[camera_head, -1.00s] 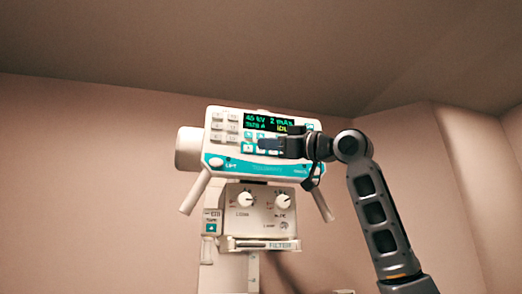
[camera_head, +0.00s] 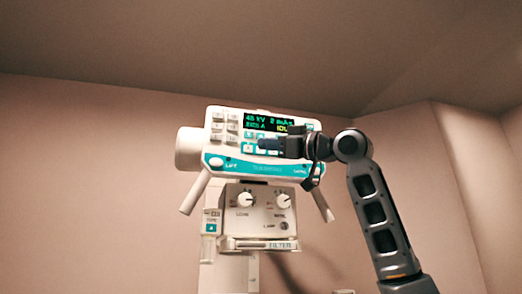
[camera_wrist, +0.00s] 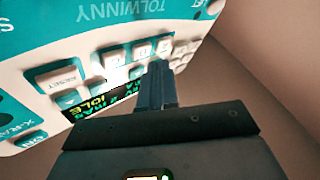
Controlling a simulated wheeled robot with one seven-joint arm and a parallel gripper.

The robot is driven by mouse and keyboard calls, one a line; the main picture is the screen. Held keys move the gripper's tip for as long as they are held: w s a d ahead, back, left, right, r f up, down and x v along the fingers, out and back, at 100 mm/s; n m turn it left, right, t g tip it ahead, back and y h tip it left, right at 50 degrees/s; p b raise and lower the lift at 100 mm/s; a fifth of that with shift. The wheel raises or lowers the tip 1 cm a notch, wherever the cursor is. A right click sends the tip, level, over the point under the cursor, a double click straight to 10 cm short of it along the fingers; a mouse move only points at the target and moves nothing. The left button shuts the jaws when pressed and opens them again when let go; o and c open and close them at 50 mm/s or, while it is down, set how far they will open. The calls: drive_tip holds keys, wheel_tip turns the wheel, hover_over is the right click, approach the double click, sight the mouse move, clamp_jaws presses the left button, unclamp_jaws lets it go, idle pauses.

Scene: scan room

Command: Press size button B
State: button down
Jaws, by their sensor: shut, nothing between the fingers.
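The white and teal control panel (camera_head: 285,172) of the X-ray unit faces me, with a lit display (camera_head: 268,122). Small size buttons with teal surrounds (camera_head: 248,148) sit below the display; their letters are too small to read, so I cannot tell which is B. My gripper (camera_head: 260,143) is shut and empty, its fingertips in front of these buttons and hiding some of them. In the wrist view the panel appears upside down. The closed fingertips (camera_wrist: 156,68) are close to a row of pale buttons (camera_wrist: 138,51); contact cannot be told.
A RESET key (camera_wrist: 58,78) and a teal-edged key (camera_wrist: 31,140) lie to the left in the wrist view. Grey keys (camera_head: 218,126) stand left of the display. Two handles (camera_head: 194,193) and a knob box (camera_head: 263,212) are below the panel. Open air lies left of the unit.

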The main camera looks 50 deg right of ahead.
drive_tip(key=shift+w+d, duration=0.25)
drive_tip(key=shift+w, duration=0.1)
drive_tip(key=shift+w+d, duration=0.2)
drive_tip(key=shift+w, duration=0.1)
idle(0.8)
idle(0.4)
drive_tip(key=shift+s+a, duration=0.45)
drive_tip(key=shift+s, duration=0.25)
drive_tip(key=s+a+b, duration=0.1)
drive_tip(key=s, duration=0.1)
drive_tip(key=s+a+b, duration=0.1)
drive_tip(key=s, duration=0.1)
drive_tip(key=shift+a, duration=0.4)
drive_tip(key=shift+s, duration=0.1)
idle(0.6)
